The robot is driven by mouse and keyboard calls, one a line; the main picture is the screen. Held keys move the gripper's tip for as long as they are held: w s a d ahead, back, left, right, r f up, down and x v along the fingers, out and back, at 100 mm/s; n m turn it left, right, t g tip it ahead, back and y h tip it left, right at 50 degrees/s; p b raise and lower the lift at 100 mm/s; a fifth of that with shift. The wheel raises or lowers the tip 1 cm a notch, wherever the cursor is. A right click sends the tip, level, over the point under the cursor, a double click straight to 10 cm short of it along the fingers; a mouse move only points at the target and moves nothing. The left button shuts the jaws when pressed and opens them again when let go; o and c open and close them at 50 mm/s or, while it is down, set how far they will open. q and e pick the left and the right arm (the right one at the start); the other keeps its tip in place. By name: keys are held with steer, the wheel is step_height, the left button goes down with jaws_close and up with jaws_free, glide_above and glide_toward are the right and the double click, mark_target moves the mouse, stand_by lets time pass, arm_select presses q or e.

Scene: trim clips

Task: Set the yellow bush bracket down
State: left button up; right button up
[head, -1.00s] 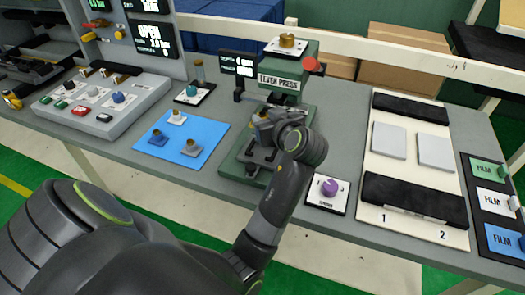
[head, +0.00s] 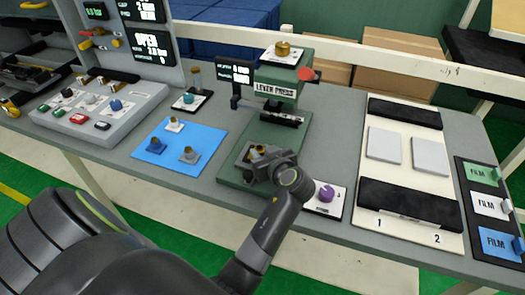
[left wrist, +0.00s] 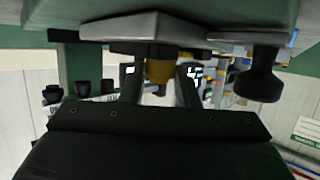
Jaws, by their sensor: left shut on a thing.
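My left gripper (head: 260,156) is over the front part of the green lever press base (head: 229,178), in front of the ram. It is shut on a small bracket, mostly hidden by the jaws in the head view. In the left wrist view a brass-yellow bush (left wrist: 160,70) shows between the two fingers (left wrist: 160,88), against a grey plate. I cannot tell whether the bracket touches the press base. Three other brackets stand on the blue mat (head: 207,136): a white one (head: 174,127), a blue one (head: 155,146) and a grey one (head: 189,158). My right gripper is not in view.
A purple knob (head: 327,193) on a white plate is close to the right of my wrist. A small display (head: 235,72) stands left of the press. A cream board (head: 410,160) with grey pads and film tags (head: 493,204) lie to the right. The mat has bare room.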

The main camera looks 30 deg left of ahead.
arm_select(q)
steer(key=shift+f, duration=0.1)
steer(key=shift+f+b, duration=0.15)
steer(key=shift+b, duration=0.15)
steer(key=o, duration=1)
